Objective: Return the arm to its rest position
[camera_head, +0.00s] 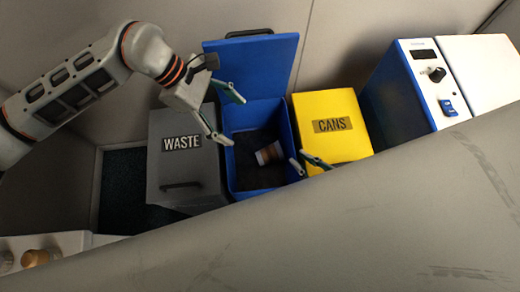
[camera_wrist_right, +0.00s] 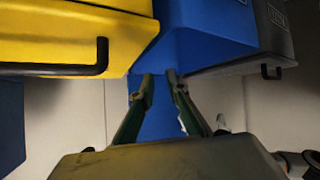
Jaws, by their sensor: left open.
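My left gripper (camera_head: 236,122) is open and empty, in front of the blue bin's raised lid, above and left of the bin's opening. My right gripper (camera_head: 303,160) shows only its fingertips, between the blue bin and the yellow bin in the head view. In the right wrist view, the right gripper's fingers (camera_wrist_right: 160,77) are apart with nothing between them, in front of the blue bin (camera_wrist_right: 212,28).
The open blue bin (camera_head: 236,176) holds a small pale and brown cylinder (camera_head: 268,153). A grey WASTE bin (camera_head: 180,168) stands left of it, a yellow CANS bin (camera_head: 345,107) right. A blue and white machine (camera_head: 430,85) stands far right. Jar-like objects (camera_head: 38,257) sit lower left.

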